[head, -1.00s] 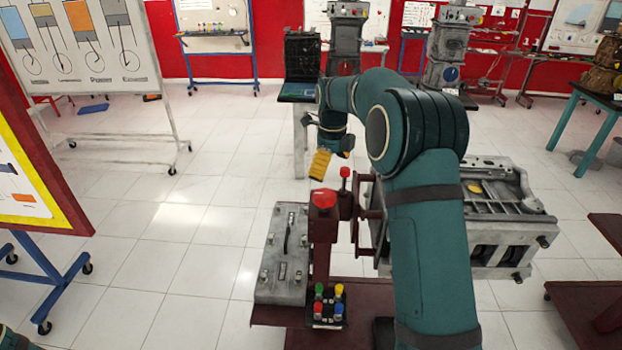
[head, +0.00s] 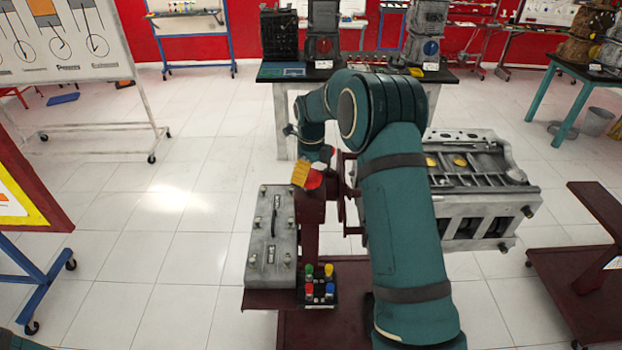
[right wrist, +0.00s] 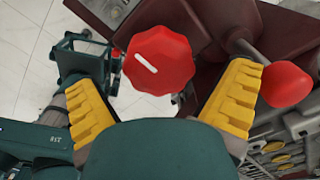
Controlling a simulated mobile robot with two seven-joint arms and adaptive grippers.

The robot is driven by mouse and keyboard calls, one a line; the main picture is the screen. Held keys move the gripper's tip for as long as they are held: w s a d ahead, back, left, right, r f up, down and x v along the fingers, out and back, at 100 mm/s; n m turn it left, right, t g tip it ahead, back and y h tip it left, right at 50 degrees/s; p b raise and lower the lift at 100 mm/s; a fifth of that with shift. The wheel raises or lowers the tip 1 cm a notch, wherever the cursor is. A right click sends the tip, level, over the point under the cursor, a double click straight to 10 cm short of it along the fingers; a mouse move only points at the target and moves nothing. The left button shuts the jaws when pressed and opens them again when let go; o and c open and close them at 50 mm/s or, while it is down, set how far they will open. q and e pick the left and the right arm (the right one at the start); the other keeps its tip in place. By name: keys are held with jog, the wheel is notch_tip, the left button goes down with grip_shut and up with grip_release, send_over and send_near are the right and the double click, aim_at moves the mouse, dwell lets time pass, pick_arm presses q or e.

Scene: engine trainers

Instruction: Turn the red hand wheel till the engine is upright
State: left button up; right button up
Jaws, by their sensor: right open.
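The red hand wheel (head: 314,180) sits on top of the dark red stand's post, partly hidden by my gripper in the head view. In the right wrist view it is a faceted red knob (right wrist: 160,58) with a white mark. My right gripper (head: 302,174) is at the wheel. In the right wrist view its yellow fingers (right wrist: 160,88) are spread wide, with the wheel between and beyond them, apart from both. The grey engine (head: 478,190) hangs on the stand's right side, partly behind my arm; open bores show on its front face.
A red ball knob (right wrist: 287,84) is close beside the right-hand finger. A grey battery-like box (head: 270,240) and a block with coloured caps (head: 318,285) rest on the stand's lower shelf. Another dark red stand (head: 590,270) is at right.

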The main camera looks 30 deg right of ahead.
jog(key=shift+f, duration=0.95)
jog(key=c, duration=1.2)
